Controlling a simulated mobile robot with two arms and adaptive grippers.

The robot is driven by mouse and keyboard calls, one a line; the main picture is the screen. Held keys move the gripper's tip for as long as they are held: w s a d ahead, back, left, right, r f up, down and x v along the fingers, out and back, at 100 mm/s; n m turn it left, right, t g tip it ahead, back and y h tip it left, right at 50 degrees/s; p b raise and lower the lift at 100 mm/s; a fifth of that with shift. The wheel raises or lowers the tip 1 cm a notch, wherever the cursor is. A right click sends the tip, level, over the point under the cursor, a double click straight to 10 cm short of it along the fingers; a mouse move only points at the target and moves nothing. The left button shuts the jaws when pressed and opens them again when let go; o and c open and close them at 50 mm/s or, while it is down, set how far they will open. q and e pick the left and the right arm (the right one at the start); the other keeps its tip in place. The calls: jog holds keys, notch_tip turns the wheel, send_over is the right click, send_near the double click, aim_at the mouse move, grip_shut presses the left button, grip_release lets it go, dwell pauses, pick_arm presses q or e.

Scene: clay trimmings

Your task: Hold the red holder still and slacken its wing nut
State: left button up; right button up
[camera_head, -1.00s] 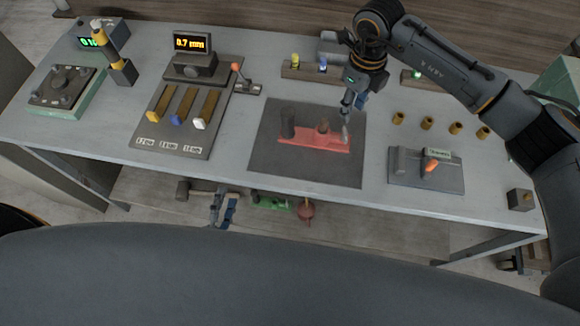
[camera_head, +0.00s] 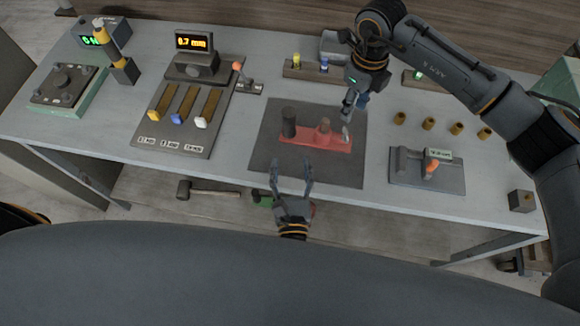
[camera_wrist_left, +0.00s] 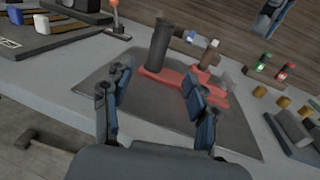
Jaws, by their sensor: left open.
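The red holder (camera_head: 300,139) lies on a dark mat (camera_head: 268,166) on the bench, with a dark upright cylinder (camera_head: 289,122) at its left end and a brownish-red knob (camera_head: 324,126) near its right. A small pale grey piece (camera_head: 346,133) at the right end may be the wing nut. The holder also shows in the left wrist view (camera_wrist_left: 174,80). My left gripper (camera_head: 291,168) is open and empty, in front of the holder, its fingers pointing towards it. My right gripper (camera_head: 349,112) hangs over the holder's right end; its fingers are too small to judge.
A slider panel (camera_head: 180,147) and display (camera_head: 193,42) stand left of the mat. An orange-handled fixture (camera_head: 427,172) and several brass cups (camera_head: 428,124) are at right. A rack (camera_head: 305,72) is behind. A hammer (camera_head: 205,190) lies on the lower shelf.

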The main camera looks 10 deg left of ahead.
aim_at(289, 127)
pick_arm(q)
jog(key=x, duration=1.3)
jog(key=shift+w, duration=0.3)
grip_shut()
pick_arm(e)
jog(key=shift+c, duration=0.7)
jog(key=f+m, duration=0.2)
jog(key=f, duration=0.1)
jog(key=f+m, duration=0.3)
jog(key=s+f+m, duration=0.1)
jog(key=f+m, duration=0.1)
jog(key=f, duration=0.1)
jog(key=shift+d+f+m, duration=0.1)
jog(key=shift+f+m, duration=0.2)
jog(key=shift+f, duration=0.1)
